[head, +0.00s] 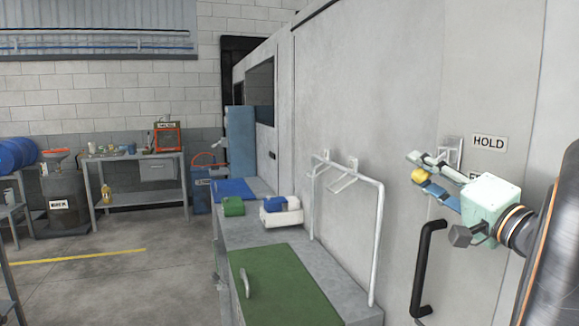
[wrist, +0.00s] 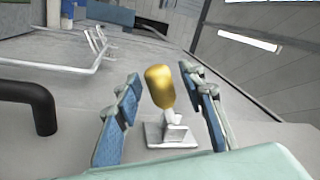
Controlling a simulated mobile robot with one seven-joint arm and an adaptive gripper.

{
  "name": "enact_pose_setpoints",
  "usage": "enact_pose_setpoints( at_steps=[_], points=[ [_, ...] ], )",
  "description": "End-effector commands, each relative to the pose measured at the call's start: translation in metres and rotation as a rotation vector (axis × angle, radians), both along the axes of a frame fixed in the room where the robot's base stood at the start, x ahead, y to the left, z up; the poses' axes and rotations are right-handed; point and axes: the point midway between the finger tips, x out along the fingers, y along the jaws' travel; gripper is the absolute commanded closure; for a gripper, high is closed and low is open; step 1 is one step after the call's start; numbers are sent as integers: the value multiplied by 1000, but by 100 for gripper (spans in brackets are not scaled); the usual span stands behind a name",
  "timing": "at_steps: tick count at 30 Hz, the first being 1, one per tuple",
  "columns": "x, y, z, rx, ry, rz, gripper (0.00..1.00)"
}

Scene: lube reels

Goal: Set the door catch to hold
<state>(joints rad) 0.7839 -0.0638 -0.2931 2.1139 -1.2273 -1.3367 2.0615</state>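The door catch has a yellow knob (head: 418,176) on a metal lever, with a bracket (head: 451,150) on the grey door panel, left of the HOLD label (head: 489,142). A second label below is mostly hidden by my gripper. In the wrist view the knob (wrist: 160,87) stands upright on a short stem above a square metal base (wrist: 170,135). My gripper (head: 430,175) is open at the catch. In the wrist view its blue-padded fingers (wrist: 163,82) stand on either side of the knob, with a visible gap on both sides.
A black door handle (head: 428,270) sits below my gripper and also shows in the wrist view (wrist: 35,100). A white tubular rail (head: 378,230) rises from the bench (head: 225,245) at its left.

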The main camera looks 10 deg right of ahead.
Motion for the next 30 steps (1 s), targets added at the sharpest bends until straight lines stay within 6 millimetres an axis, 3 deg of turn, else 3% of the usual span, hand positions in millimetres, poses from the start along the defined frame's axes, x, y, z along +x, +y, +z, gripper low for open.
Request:
enact_pose_setpoints(
  at_steps=[9, 19, 30],
  points=[
    [-1, 0, 0, 0, 0, 0, 63],
    [-1, 0, 0, 0, -1, 0, 99],
    [0, 0, 1, 3, -1, 1, 100]
  ],
)
